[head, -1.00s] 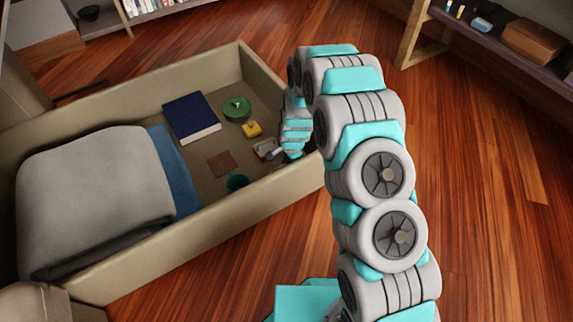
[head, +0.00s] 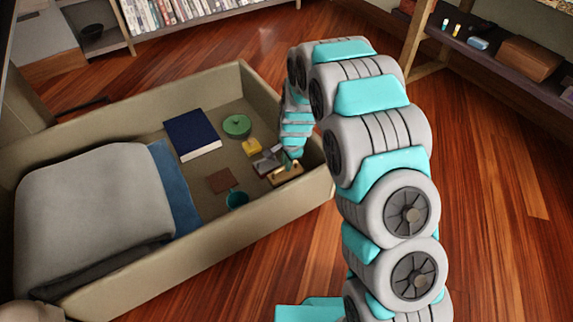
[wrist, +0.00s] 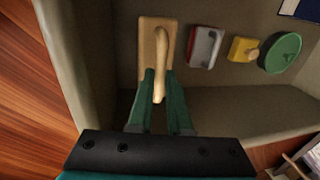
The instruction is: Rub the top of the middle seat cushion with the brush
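The brush, a flat wooden block with a curved pale handle, shows in the wrist view (wrist: 150,46) and beneath my gripper in the head view (head: 286,174). It is inside the tan sofa-like frame (head: 262,207), near its right end. My gripper (wrist: 158,74) has its two green fingers on either side of the handle. Whether they press on it or leave small gaps is unclear. In the head view my gripper (head: 291,155) partly hides the brush. A large grey padded piece (head: 95,205) covers the left part; no separate middle seat cushion can be made out.
Near the brush lie a red-and-white item (wrist: 205,47), a yellow block (wrist: 243,49) and a green disc (wrist: 281,53). A dark blue book (head: 192,137), a brown square (head: 222,181) and a teal cup (head: 237,199) lie further left. Raised walls surround them.

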